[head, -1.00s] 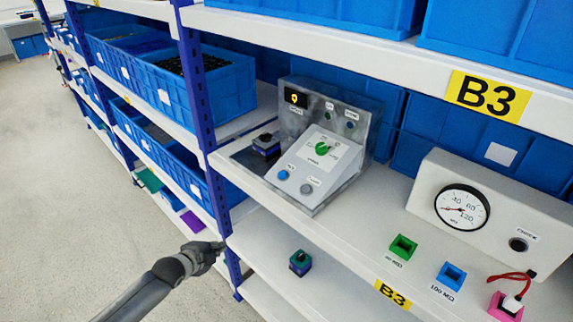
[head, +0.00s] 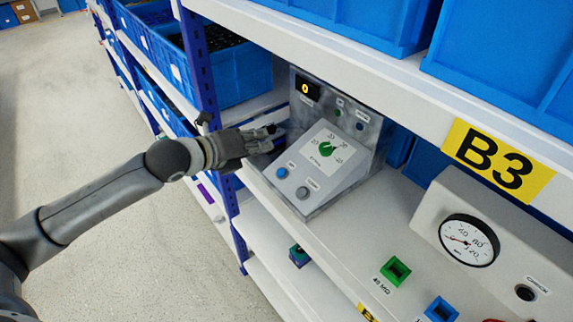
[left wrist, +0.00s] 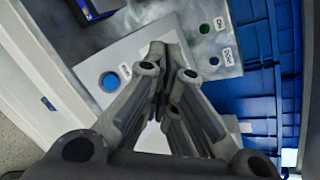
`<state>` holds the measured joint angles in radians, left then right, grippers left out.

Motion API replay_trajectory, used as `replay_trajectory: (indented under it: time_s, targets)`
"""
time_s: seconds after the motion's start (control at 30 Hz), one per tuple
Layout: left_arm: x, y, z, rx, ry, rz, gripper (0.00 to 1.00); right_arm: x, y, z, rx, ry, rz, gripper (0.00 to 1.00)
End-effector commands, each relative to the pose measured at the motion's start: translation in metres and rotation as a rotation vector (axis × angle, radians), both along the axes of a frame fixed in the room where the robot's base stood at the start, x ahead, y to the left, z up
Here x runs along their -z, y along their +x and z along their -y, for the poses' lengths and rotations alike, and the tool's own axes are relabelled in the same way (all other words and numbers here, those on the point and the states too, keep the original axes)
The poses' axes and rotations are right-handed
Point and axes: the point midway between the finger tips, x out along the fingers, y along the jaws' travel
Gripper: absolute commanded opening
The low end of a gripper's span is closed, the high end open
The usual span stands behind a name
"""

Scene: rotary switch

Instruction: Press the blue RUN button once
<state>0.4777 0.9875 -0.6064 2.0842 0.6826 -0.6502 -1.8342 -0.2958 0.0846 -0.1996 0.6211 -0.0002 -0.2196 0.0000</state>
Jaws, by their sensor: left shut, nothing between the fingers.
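The blue RUN button (head: 282,173) is on the sloped white panel of the grey control box (head: 340,190), at its lower left, beside a grey button (head: 302,192). In the left wrist view the blue button (left wrist: 110,82) shows left of my fingers. My left gripper (head: 272,138) is shut and empty. In the head view it appears just above and left of the blue button, by the left side of the panel, apart from the button. A green rotary knob (head: 326,149) sits on the panel, hidden in the wrist view. My right gripper is not in view.
A small display (head: 308,90) is on the box's upright back. Green (head: 395,270) and blue (head: 441,309) sockets and a gauge (head: 469,241) stand to the right on the shelf. The blue rack post (head: 203,75) is close to my left arm. The shelf above overhangs the box.

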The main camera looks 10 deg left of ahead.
Motion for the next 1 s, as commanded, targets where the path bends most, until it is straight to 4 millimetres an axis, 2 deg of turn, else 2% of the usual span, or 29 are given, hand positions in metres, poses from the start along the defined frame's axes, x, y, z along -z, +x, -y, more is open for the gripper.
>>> replay_trajectory:
  time_s: [0.3,0.43,0.83,1.0]
  targets:
    - [0.000,0.000,0.000,0.001,0.002,0.000,0.00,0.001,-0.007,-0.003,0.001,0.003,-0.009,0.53]
    - [0.007,0.001,0.001,0.000,0.001,0.000,0.00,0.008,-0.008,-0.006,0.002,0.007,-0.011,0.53]
    - [0.059,0.016,0.013,0.001,-0.002,0.001,0.00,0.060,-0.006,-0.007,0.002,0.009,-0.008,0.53]
    - [0.072,0.022,0.017,0.001,-0.001,0.001,0.00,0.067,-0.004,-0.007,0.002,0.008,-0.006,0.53]
